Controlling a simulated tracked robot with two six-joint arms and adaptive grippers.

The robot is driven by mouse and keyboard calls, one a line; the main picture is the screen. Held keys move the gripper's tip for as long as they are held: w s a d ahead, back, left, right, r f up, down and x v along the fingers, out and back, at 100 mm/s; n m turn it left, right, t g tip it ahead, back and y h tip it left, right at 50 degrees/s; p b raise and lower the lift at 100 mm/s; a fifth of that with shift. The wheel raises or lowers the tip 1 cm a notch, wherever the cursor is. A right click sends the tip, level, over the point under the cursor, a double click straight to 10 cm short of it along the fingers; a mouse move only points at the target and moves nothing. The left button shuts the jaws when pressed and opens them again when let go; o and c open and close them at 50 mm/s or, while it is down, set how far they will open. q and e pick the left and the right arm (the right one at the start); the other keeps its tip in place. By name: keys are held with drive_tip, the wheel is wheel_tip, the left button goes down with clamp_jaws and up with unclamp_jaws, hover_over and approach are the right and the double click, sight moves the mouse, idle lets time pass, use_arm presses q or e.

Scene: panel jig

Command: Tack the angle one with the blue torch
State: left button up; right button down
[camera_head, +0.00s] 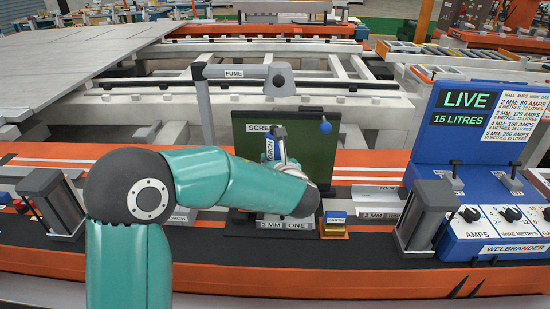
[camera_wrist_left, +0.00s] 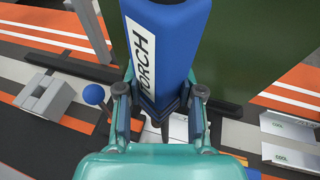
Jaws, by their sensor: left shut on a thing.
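My left gripper (camera_wrist_left: 160,115) is shut on the blue torch (camera_wrist_left: 165,50), which has a white label reading TORCH. The torch's dark nozzle points down over a pale piece, partly hidden by the gripper. In the head view the torch (camera_head: 275,146) stands nearly upright in front of the green screen (camera_head: 343,150). A pale plate labelled "3 MM" and "ONE" (camera_head: 270,225) lies below my left arm; the arm hides the work above it. Whether the nozzle touches the work cannot be told. My right gripper is not in view.
A blue ball on a stem (camera_head: 325,127) stands by the screen. A grey fume arm (camera_head: 245,72) is behind it. Grey block fixtures (camera_head: 50,202) (camera_head: 428,212) flank the work. The welder (camera_head: 490,215) at right reads LIVE, 15 LITRES.

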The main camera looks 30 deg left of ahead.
use_arm(q)
wheel_tip(320, 180, down, 5)
drive_tip(key=b, duration=0.3)
drive_tip(key=shift+r, duration=0.15)
drive_tip(key=shift+f+b, duration=0.85)
drive_tip(key=shift+s, duration=0.1)
drive_tip(key=shift+r, duration=0.2)
drive_tip(key=shift+f, duration=0.15)
drive_tip(key=shift+f+b, duration=0.7)
drive_tip(key=shift+b, duration=0.2)
drive_tip(key=shift+r, duration=0.1)
idle(0.3)
